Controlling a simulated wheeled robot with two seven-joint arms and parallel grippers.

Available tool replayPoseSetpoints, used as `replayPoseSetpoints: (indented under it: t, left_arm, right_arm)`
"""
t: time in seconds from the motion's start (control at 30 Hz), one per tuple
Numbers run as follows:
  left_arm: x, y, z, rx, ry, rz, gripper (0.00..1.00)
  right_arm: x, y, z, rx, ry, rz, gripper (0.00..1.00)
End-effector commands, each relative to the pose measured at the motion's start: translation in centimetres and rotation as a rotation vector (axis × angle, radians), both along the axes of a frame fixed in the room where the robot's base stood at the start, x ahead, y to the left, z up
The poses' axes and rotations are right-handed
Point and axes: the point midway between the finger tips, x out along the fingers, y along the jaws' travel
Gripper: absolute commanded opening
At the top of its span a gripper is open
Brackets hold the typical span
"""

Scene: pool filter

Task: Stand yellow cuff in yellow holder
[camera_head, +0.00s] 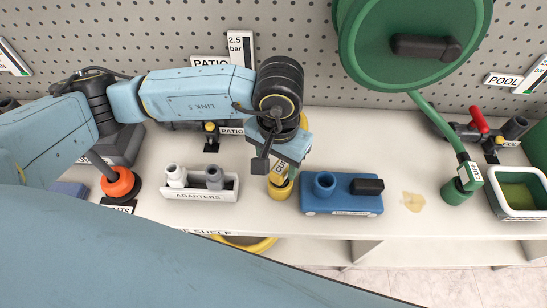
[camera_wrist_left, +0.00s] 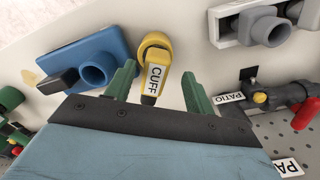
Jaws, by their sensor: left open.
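The yellow cuff (camera_head: 277,171), with a CUFF label, is upright or nearly so at the middle of the shelf. It also shows in the left wrist view (camera_wrist_left: 156,78). The round yellow holder (camera_head: 281,192) is directly below it; the yellow ring beyond the cuff in the wrist view (camera_wrist_left: 155,41) appears to be this holder. I cannot tell how deep the cuff sits in it. My left gripper (camera_head: 280,160) is above, with its green fingers (camera_wrist_left: 159,85) open on either side of the cuff. My right gripper is not in view.
A blue block (camera_head: 342,205) stands close right of the holder, and a white ADAPTERS tray (camera_head: 200,194) stands left. The shelf between, beside a yellowish stain (camera_head: 413,201), is clear.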

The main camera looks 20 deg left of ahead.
Motion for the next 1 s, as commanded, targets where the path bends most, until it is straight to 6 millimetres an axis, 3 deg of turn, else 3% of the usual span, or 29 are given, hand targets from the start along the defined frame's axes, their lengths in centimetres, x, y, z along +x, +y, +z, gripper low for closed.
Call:
replayPoseSetpoints:
  t: [0.03, 0.13, 0.57, 1.0]
  left_arm:
    - [0.0, 0.0, -0.5, 0.0, -0.001, -0.001, 0.54]
    - [0.0, 0.0, 0.2, -0.001, -0.001, -0.001, 0.54]
    - [0.0, 0.1, 4.4, -0.001, -0.002, -0.001, 0.54]
    - [0.0, 0.1, 4.8, -0.001, -0.001, 0.0, 0.54]
  right_arm:
    - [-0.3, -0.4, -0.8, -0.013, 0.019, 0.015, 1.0]
    - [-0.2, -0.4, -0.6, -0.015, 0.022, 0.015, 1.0]
    - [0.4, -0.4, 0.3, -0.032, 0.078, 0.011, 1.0]
    - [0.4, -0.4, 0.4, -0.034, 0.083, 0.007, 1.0]
